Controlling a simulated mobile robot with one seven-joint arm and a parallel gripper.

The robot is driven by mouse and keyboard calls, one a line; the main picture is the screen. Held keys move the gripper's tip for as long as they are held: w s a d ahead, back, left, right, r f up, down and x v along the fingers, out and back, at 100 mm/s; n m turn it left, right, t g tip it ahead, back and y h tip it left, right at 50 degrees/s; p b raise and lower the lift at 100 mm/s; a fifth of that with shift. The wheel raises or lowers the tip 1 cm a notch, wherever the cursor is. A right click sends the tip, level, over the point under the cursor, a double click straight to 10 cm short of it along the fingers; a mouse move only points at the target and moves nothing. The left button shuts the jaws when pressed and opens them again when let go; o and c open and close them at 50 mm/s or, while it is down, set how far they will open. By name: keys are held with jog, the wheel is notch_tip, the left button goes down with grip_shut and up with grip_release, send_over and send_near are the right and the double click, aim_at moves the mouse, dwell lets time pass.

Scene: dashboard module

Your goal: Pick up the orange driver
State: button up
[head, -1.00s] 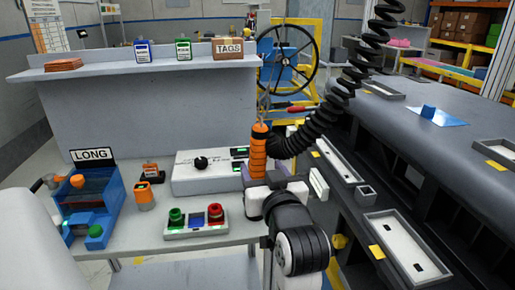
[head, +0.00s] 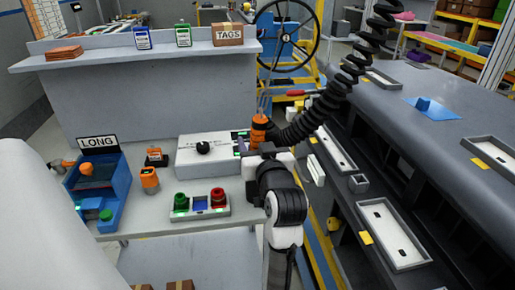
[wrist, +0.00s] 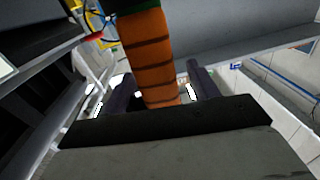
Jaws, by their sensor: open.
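The orange driver (head: 259,132) hangs upright at the end of a black coiled hose, above the right end of the workbench. In the wrist view the ribbed orange driver body (wrist: 148,50) fills the upper middle, with a dark green part at its top. My gripper (wrist: 163,88) is open, with one dark finger on each side of the driver's lower part. A firm touch on either side cannot be made out. In the head view my wrist hides the driver's lower part and most of the fingers.
The coiled hose (head: 345,85) runs up and right from the driver. A white box with a black knob (head: 203,147) and a red-green button panel (head: 201,202) lie left of my wrist. The dark dashboard module (head: 440,95) stands on the right.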

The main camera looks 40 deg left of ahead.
grip_shut()
dwell(0.3)
jog(key=shift+r, duration=0.1)
